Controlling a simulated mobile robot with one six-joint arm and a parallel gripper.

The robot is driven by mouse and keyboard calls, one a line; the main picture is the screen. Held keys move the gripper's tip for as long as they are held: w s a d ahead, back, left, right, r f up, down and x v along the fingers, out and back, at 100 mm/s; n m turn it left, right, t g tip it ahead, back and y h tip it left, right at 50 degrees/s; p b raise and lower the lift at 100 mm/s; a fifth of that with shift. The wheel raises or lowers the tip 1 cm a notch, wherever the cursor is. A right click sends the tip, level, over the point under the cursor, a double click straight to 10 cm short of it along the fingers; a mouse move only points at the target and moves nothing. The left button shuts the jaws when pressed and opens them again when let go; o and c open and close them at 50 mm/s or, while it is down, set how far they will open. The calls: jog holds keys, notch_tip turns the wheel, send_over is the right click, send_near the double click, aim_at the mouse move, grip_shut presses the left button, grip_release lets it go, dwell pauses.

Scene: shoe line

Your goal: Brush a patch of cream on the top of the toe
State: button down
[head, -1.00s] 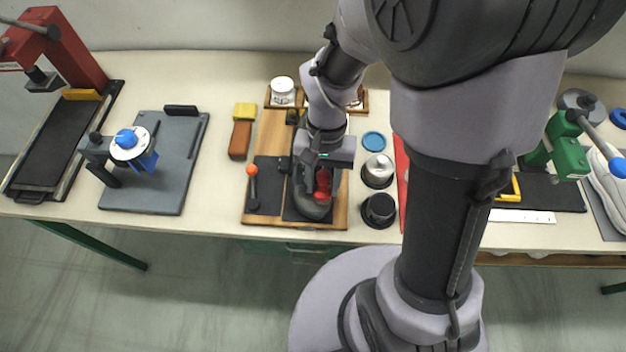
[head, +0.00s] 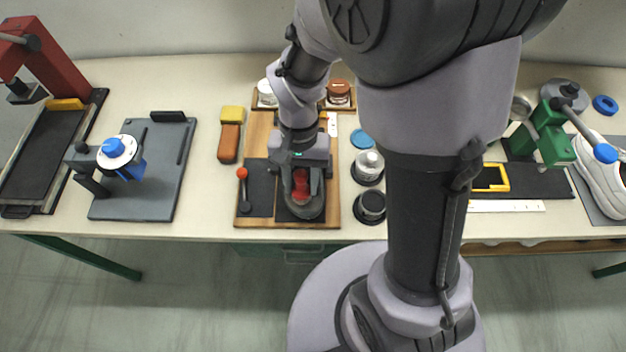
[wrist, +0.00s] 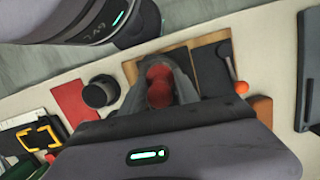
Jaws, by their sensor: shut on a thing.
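My gripper (head: 301,188) is shut on a red-handled tool (head: 300,182), seen from above. The red handle also shows between the fingers in the wrist view (wrist: 158,86). The tool's lower end is hidden, so I cannot tell whether it touches anything. An open jar (head: 369,160) with pale contents stands right of the board.
A black cup (head: 370,206) stands in front of the jar, and a blue lid (head: 361,138) lies behind it. An orange-knobbed tool (head: 242,190) lies left of the shoe. A brown-lidded jar (head: 339,92) stands at the back. The table between board and grey plate (head: 165,195) is mostly clear.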

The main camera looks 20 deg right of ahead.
jog(key=a, duration=0.1)
jog(key=w+a, duration=0.1)
jog(key=a, duration=0.1)
jog(key=shift+w, duration=0.25)
jog(key=shift+s+d, duration=1.45)
jog(key=shift+d, duration=2.65)
jog(key=w+a, duration=0.3)
jog(key=a, duration=0.5)
jog(key=shift+a, duration=0.3)
jog(key=shift+s+r, duration=0.1)
jog(key=shift+r, duration=0.05)
jog(key=r+p, duration=0.1)
jog(key=s+r+p, duration=0.1)
jog(key=r+p, duration=0.1)
jog(key=s+r+p, duration=0.1)
jog(key=r, duration=0.1)
jog(key=shift+s+a+r, duration=0.1)
jog(key=shift+a+r, duration=0.05)
jog(key=shift+a, duration=0.25)
